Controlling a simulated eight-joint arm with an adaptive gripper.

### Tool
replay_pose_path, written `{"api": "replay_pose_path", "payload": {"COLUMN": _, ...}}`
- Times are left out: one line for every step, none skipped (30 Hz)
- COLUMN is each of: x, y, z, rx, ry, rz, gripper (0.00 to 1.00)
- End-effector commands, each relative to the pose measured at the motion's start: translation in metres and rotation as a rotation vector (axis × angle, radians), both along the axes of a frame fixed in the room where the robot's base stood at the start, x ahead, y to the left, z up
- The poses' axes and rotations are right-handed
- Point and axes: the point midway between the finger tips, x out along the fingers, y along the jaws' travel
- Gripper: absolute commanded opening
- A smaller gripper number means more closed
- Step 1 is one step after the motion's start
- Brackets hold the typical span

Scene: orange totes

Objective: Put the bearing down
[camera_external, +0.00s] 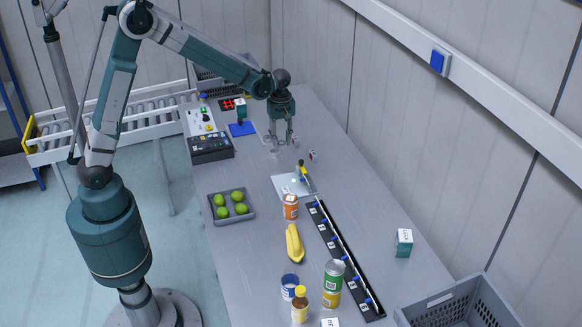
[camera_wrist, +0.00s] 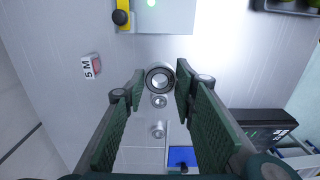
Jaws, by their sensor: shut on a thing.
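The bearing (camera_wrist: 160,77) is a shiny metal ring with a dark inner rim. In the wrist view it sits between the fingertips of my gripper (camera_wrist: 161,84), which is shut on it. In the external view my gripper (camera_external: 281,143) points down over the far half of the grey table (camera_external: 255,170); the bearing is too small to make out there. Two smaller round metal shapes (camera_wrist: 158,101) show beyond the bearing, between the fingers; I cannot tell whether they are parts or reflections. The exact gap between bearing and tabletop is unclear.
A white plate (camera_external: 289,186) with a yellow-black tool (camera_external: 302,170) lies nearer the camera. A small labelled block (camera_external: 312,156) is right of my gripper. A blue mat (camera_external: 242,129) and black case (camera_external: 212,149) are left. A green-fruit tray (camera_external: 251,219) stands nearer.

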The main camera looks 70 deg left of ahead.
Motion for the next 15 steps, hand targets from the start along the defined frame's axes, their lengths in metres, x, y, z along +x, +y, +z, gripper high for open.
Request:
{"api": "replay_pose_path", "payload": {"x": 0.0, "y": 0.0, "z": -0.007, "rx": 0.0, "ry": 0.0, "rz": 0.0, "gripper": 0.14}}
{"api": "replay_pose_path", "payload": {"x": 0.0, "y": 0.0, "z": -0.01, "rx": 0.0, "ry": 0.0, "rz": 0.0, "gripper": 0.14}}
{"api": "replay_pose_path", "payload": {"x": 0.0, "y": 0.0, "z": -0.014, "rx": 0.0, "ry": 0.0, "rz": 0.0, "gripper": 0.14}}
{"api": "replay_pose_path", "payload": {"x": 0.0, "y": 0.0, "z": -0.016, "rx": 0.0, "ry": 0.0, "rz": 0.0, "gripper": 0.14}}
{"api": "replay_pose_path", "payload": {"x": 0.0, "y": 0.0, "z": -0.019, "rx": 0.0, "ry": 0.0, "rz": 0.001, "gripper": 0.14}}
{"api": "replay_pose_path", "payload": {"x": 0.0, "y": 0.0, "z": -0.021, "rx": 0.0, "ry": 0.0, "rz": 0.001, "gripper": 0.14}}
{"api": "replay_pose_path", "payload": {"x": 0.0, "y": 0.0, "z": -0.022, "rx": 0.0, "ry": 0.0, "rz": 0.001, "gripper": 0.14}}
{"api": "replay_pose_path", "payload": {"x": 0.0, "y": 0.0, "z": -0.023, "rx": 0.0, "ry": 0.0, "rz": 0.001, "gripper": 0.14}}
{"api": "replay_pose_path", "payload": {"x": 0.0, "y": 0.0, "z": -0.024, "rx": 0.0, "ry": 0.0, "rz": 0.001, "gripper": 0.14}}
{"api": "replay_pose_path", "payload": {"x": 0.0, "y": 0.0, "z": -0.025, "rx": 0.0, "ry": 0.0, "rz": 0.001, "gripper": 0.14}}
{"api": "replay_pose_path", "payload": {"x": 0.0, "y": 0.0, "z": -0.025, "rx": 0.0, "ry": 0.0, "rz": 0.001, "gripper": 0.14}}
{"api": "replay_pose_path", "payload": {"x": 0.0, "y": 0.0, "z": -0.025, "rx": 0.0, "ry": 0.0, "rz": 0.001, "gripper": 0.14}}
{"api": "replay_pose_path", "payload": {"x": 0.0, "y": 0.0, "z": -0.025, "rx": 0.0, "ry": 0.0, "rz": 0.001, "gripper": 0.14}}
{"api": "replay_pose_path", "payload": {"x": 0.0, "y": 0.0, "z": -0.025, "rx": 0.0, "ry": 0.0, "rz": 0.001, "gripper": 0.14}}
{"api": "replay_pose_path", "payload": {"x": 0.0, "y": 0.0, "z": -0.025, "rx": 0.0, "ry": 0.0, "rz": 0.001, "gripper": 0.14}}
